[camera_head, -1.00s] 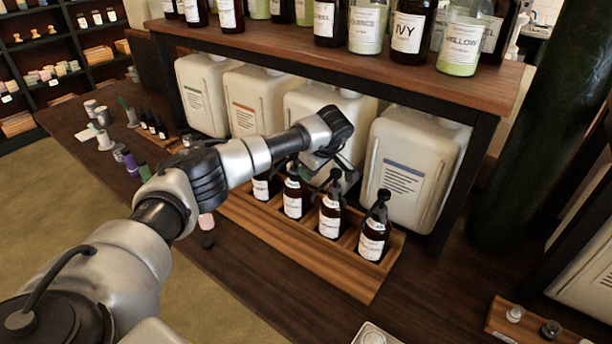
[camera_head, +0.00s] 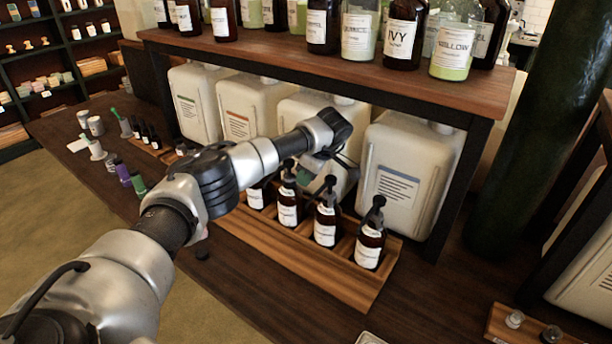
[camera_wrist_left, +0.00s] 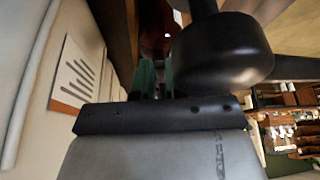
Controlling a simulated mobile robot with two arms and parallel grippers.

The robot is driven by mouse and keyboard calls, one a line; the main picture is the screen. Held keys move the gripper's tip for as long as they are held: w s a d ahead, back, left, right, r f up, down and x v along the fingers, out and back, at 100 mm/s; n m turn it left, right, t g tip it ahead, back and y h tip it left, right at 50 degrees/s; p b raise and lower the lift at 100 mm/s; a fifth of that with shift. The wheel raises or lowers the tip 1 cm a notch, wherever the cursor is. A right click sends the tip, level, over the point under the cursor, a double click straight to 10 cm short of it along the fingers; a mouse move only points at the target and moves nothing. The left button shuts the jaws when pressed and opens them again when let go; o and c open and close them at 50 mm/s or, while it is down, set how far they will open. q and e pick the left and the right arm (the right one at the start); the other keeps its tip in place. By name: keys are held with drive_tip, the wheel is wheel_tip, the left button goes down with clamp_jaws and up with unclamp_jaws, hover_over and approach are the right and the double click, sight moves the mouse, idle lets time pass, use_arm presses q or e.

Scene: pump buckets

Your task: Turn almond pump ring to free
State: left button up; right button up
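Several brown pump bottles with black pump heads and white labels stand in a row in a wooden tray (camera_head: 290,262). They include a front-right bottle (camera_head: 369,245), one beside it (camera_head: 326,222) and a third (camera_head: 289,207). The label print is too small to tell which is almond. My left gripper (camera_head: 312,172) is above and behind the row, close to the pump heads. In the left wrist view its green fingers (camera_wrist_left: 155,78) stand close together, with a large black rounded part (camera_wrist_left: 225,52), seemingly a pump head, beside them. Whether it touches them is unclear. My right gripper is out of view.
Large white canisters (camera_head: 408,178) stand right behind the tray under a wooden shelf (camera_head: 340,72) loaded with bottles and jars. Dark shelf posts (camera_head: 463,185) limit room. Small vials and spools (camera_head: 122,172) lie at left.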

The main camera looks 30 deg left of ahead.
use_arm(q)
drive_tip(key=shift+o, duration=1)
drive_tip(key=b+v, duration=0.1)
drive_tip(key=v, duration=0.9)
drive_tip(key=shift+r, duration=0.4)
drive_tip(key=shift+s+d+f, duration=0.1)
